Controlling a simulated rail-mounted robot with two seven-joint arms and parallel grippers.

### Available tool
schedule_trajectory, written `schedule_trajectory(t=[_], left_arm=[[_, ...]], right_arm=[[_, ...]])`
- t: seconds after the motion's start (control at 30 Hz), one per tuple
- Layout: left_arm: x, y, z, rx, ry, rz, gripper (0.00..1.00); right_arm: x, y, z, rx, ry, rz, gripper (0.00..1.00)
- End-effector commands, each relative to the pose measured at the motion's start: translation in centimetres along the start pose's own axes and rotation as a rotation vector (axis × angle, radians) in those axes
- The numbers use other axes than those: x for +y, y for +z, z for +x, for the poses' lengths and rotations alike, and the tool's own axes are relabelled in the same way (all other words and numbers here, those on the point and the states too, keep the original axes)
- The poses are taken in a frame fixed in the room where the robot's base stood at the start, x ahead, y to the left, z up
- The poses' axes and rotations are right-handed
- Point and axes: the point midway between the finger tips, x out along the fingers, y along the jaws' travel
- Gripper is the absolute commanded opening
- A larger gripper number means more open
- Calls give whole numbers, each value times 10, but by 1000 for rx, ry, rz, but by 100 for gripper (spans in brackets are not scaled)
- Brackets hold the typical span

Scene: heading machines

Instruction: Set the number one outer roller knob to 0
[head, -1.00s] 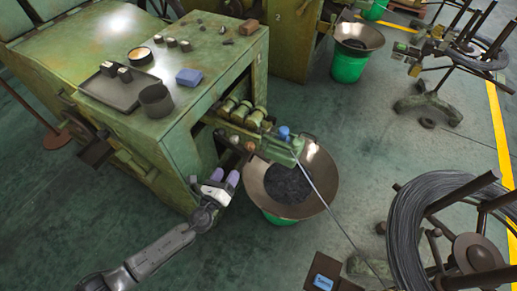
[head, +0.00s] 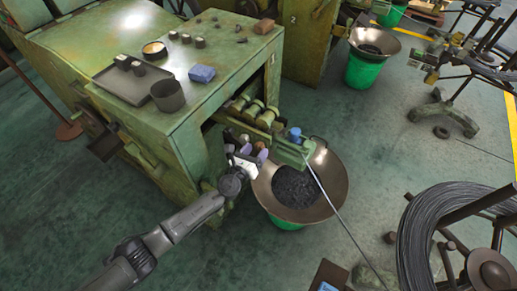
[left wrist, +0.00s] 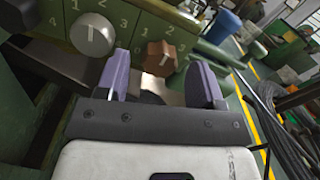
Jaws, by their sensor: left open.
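In the left wrist view a brown faceted knob (left wrist: 160,57) sits on the green machine face with small numerals around it. It shows between the two purple fingers of my left gripper (left wrist: 163,82), which are open. I see no contact. A pale grey round knob (left wrist: 93,34) with a white pointer mark and numerals is to its left, outside the fingers. Which knob is the number one outer roller knob I cannot tell. In the head view my left gripper (head: 247,154) is at the machine's roller arm and hides the knobs in part.
The green machine (head: 130,95) carries a blue block (head: 202,74), a tray and small parts on top. A metal funnel pan (head: 334,180) on a green bucket stands beside the roller arm. A rod runs down right from the arm. A wire coil (head: 425,235) is at right.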

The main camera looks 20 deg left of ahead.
Motion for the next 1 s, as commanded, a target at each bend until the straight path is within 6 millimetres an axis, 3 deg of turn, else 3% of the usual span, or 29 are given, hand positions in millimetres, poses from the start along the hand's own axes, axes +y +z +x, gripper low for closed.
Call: schedule_trajectory(t=[0.23,0.63,1.0], left_arm=[[0,0,19,-1,1,0,62],[0,0,22,0,1,0,61],[0,0,22,0,1,0,25]], right_arm=[[2,2,7,-1,5,-6,0],[2,3,7,-1,5,-7,0],[0,2,7,0,0,-1,0]])
